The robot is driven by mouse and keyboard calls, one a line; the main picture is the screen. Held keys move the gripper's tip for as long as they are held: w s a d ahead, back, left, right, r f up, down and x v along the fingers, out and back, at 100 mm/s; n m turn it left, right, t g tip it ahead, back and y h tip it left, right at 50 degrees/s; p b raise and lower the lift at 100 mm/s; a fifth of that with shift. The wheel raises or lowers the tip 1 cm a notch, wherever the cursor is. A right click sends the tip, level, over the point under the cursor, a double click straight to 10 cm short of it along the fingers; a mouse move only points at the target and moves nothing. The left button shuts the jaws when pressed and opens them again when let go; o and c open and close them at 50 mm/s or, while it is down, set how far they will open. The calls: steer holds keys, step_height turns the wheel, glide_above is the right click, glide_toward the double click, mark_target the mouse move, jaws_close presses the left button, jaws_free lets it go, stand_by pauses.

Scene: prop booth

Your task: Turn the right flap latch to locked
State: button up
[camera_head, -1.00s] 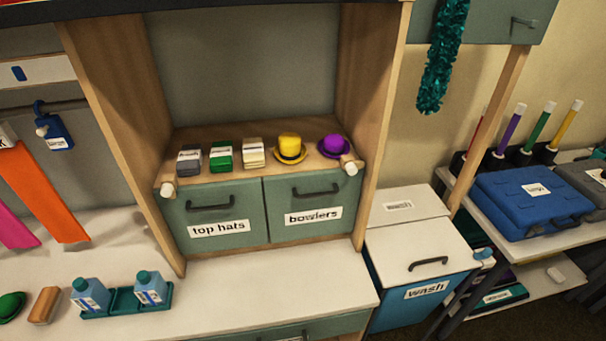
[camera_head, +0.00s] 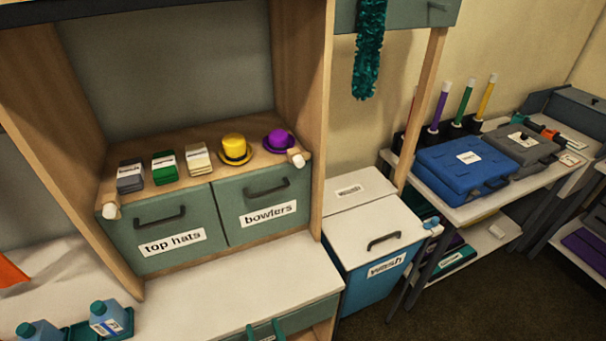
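The right flap (camera_head: 262,205), labelled "bowlers", is a grey-green front with a dark handle. It hangs closed beside the "top hats" flap (camera_head: 163,229) under the wooden shelf. A small white knob (camera_head: 298,160) sits at the shelf's right front corner, above the right flap, and a matching white knob (camera_head: 110,211) sits at the left corner. These look like the flap latches, but their setting is too small to tell. Two teal prongs, apparently the fingertips of my gripper (camera_head: 265,331), show at the bottom edge, apart with nothing between them. They are well below the flaps.
A yellow hat (camera_head: 234,149), a purple hat (camera_head: 279,141) and several small stacks stand on the shelf. A white counter (camera_head: 225,292) juts out below the flaps. A blue "wash" bin (camera_head: 375,284) stands right of the booth, and open floor (camera_head: 490,300) lies further right.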

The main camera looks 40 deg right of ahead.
steer(key=w+d+r, duration=0.6)
steer(key=d, duration=0.2)
steer(key=n+t, duration=0.2)
glide_toward(301, 163)
steer(key=x, duration=0.8)
steer(key=shift+c, duration=0.6)
jaws_close()
